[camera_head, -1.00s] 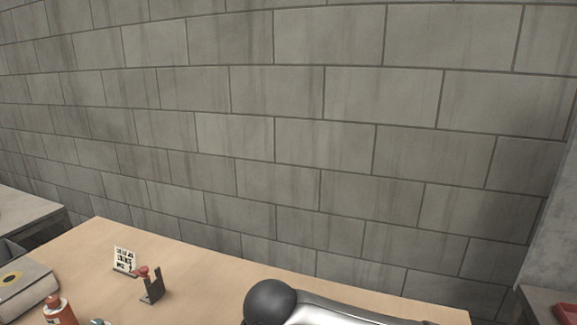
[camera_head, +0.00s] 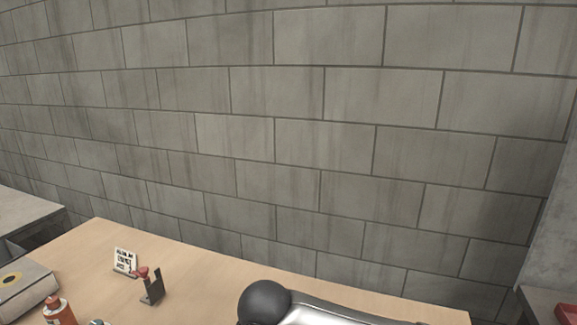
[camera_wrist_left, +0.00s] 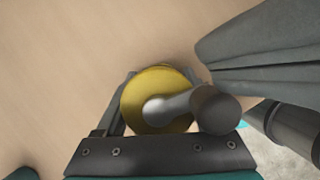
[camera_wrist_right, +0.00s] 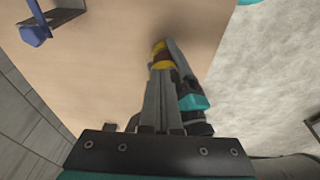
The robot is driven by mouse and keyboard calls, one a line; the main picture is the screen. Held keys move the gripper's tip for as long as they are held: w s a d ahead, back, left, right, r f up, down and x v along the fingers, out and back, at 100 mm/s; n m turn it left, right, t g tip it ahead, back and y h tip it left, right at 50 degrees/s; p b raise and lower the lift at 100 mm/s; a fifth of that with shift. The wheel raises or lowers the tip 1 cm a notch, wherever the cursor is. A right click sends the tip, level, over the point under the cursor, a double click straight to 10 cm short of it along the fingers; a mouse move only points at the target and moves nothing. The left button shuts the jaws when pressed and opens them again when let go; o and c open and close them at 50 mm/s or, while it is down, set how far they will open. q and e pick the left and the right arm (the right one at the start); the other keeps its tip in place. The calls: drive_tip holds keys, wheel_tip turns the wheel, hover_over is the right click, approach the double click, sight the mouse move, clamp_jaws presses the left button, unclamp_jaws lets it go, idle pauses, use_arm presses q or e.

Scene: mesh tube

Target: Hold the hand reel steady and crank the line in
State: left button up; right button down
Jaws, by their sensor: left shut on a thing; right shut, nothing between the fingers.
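The hand reel (camera_wrist_left: 158,112) shows in the left wrist view as a yellow disc with a grey crank arm and a dark knob (camera_wrist_left: 218,108). My left gripper (camera_wrist_left: 158,88) is shut on the reel, with its fingers partly hidden by the disc. My right gripper (camera_wrist_right: 160,72) is shut and empty; its fingers reach toward the reel (camera_wrist_right: 161,50) in the right wrist view. Grey fingers (camera_wrist_left: 255,52) come in beside the crank in the left wrist view. I cannot tell whether they touch the knob. The line is not discernible. Neither gripper shows in the head view.
On the wooden table (camera_head: 205,275) stand a small printed card (camera_head: 124,262), a dark bracket (camera_head: 153,290) with a red piece, and a red bottle (camera_head: 58,312). A box (camera_head: 25,290) is at the left. A blue piece (camera_wrist_right: 35,35) shows in the right wrist view. A block wall rises behind.

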drive_tip(key=shift+s+a, duration=0.1)
drive_tip(key=shift+s, duration=0.25)
drive_tip(key=shift+s+a, duration=0.3)
drive_tip(key=shift+s, duration=0.2)
drive_tip(key=shift+s+a, duration=0.25)
drive_tip(key=shift+s, duration=0.25)
drive_tip(key=shift+w, duration=0.1)
drive_tip(key=shift+d, duration=0.1)
drive_tip(key=a+v, duration=0.1)
drive_tip(key=v, duration=0.4)
drive_tip(key=shift+d+r, duration=0.3)
drive_tip(key=shift+r, duration=0.25)
